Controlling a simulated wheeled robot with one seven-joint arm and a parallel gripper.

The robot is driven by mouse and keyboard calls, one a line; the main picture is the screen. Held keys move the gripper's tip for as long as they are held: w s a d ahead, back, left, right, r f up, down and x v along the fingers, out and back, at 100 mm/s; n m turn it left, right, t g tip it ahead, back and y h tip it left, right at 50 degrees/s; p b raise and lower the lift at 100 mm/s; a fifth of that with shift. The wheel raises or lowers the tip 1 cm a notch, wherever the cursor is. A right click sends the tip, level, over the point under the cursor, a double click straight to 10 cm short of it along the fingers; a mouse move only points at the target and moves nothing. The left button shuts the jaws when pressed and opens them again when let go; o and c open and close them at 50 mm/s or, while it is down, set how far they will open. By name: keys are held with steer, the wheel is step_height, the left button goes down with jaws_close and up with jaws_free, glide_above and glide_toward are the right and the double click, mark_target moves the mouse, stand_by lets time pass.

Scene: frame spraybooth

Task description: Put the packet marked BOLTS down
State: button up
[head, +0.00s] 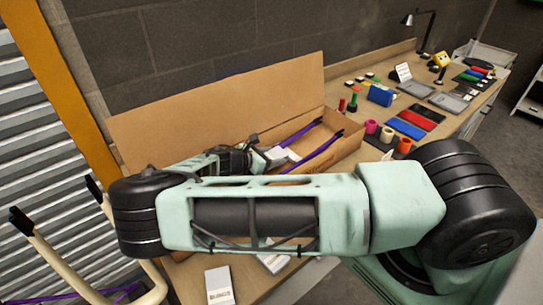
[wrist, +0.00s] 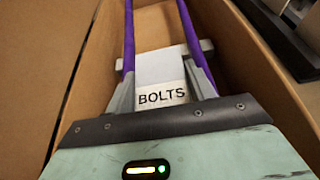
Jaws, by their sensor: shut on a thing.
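In the wrist view my gripper (wrist: 161,82) is shut on the white packet marked BOLTS (wrist: 162,95), with a grey finger at each side of it. The label faces the camera and reads upright. The packet is inside or just over the open cardboard box (wrist: 75,60); I cannot tell whether it touches the bottom. In the head view the box (head: 343,151) stands on the bench with its tall flap raised at the back. My arm crosses in front and hides part of the box and of my gripper.
Two purple strips (head: 316,151) run through the box. Pale packets (head: 219,285) lie on the bench's near edge. To the right are coloured rolls (head: 371,127), a blue box (head: 381,95), flat red and blue pieces (head: 406,128), grey trays (head: 449,102) and a lamp (head: 425,28).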

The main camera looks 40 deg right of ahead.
steer(key=shift+f, duration=0.35)
steer(key=o, duration=1)
steer(key=shift+r, duration=0.15)
steer(key=shift+r, duration=0.4)
steer(key=b+v, duration=0.3)
steer(key=v, duration=0.7)
steer(key=shift+a, duration=0.3)
steer(key=shift+v, duration=0.75)
steer(key=shift+s+r, duration=0.1)
steer(key=shift+s, duration=0.05)
